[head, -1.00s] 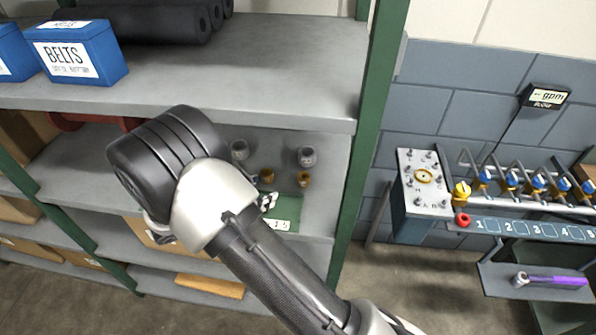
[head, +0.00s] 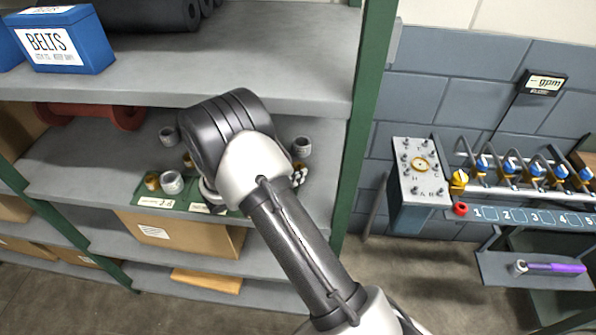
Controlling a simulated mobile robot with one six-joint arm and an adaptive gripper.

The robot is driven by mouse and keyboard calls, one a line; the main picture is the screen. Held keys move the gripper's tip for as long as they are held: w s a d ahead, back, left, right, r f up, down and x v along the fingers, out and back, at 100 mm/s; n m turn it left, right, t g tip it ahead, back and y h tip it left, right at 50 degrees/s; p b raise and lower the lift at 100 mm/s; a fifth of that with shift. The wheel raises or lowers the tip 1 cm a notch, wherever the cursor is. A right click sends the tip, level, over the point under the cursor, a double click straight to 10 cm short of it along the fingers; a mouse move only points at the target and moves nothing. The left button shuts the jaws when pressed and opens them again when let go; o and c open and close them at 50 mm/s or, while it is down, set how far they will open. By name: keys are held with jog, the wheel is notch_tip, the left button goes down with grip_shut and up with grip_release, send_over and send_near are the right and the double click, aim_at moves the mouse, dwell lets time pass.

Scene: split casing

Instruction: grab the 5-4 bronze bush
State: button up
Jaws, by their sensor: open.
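Several bronze and grey bushes stand on the middle shelf. A bronze bush (head: 152,181) is at the left on a green mat (head: 182,198), and another bronze bush (head: 188,160) is partly covered by my arm. I cannot tell which bush is the 5-4 one; the labels are too small or covered, and bushes may be hidden behind my arm. My gripper (head: 298,178) is mostly hidden behind my wrist; only a small part shows at the wrist's right side, over the shelf. It is open, and I see nothing held.
A grey bush (head: 172,183) stands close to the left bronze bush, with other grey bushes (head: 168,135) (head: 302,146) behind. The upper shelf (head: 230,70) overhangs them. A green post (head: 355,130) borders the shelf's right side. A red spool (head: 105,115) lies at the back left.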

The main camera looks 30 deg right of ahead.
aim_at(300, 166)
jog(key=x, duration=0.3)
jog(key=shift+d, duration=0.1)
jog(key=shift+c, duration=0.4)
grip_shut()
